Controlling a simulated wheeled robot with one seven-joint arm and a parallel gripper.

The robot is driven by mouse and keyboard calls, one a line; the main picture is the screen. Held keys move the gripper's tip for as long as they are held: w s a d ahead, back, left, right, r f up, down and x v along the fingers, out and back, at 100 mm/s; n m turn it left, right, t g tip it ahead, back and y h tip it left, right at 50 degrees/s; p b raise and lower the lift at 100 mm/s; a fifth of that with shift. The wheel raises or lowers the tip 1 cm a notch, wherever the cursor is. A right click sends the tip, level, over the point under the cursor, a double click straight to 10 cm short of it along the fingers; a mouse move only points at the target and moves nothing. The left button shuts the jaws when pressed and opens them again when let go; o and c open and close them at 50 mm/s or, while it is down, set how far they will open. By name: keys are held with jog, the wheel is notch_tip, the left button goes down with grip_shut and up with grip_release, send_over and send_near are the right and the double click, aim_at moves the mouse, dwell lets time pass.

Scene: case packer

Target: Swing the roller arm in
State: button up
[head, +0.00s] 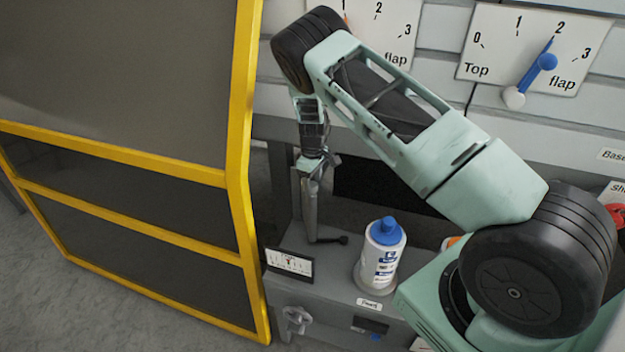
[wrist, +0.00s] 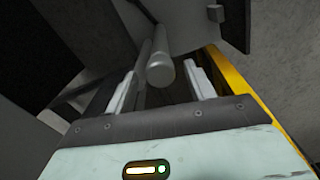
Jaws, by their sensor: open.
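My gripper (head: 313,167) is at the end of my arm, pointing down beside the yellow-framed guard. A grey upright bar, which looks like the roller arm (head: 310,212), stands just below it, and my fingers hide its upper end. In the wrist view my gripper (wrist: 160,86) is open, with one pale finger on each side of a round-ended grey rod, apparently part of the roller arm (wrist: 160,70). The rod lies between the fingers in the picture, with a visible gap on both sides. I cannot tell how deep it sits between them.
The yellow-framed guard (head: 240,130) stands close on the left. A white bottle with a blue cap (head: 381,262) stands on the grey ledge, near a small gauge card (head: 290,263). Top flap dial (head: 535,50) is on the panel behind. A dark opening lies behind the bottle.

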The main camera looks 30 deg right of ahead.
jog(key=shift+f, duration=0.55)
grip_shut()
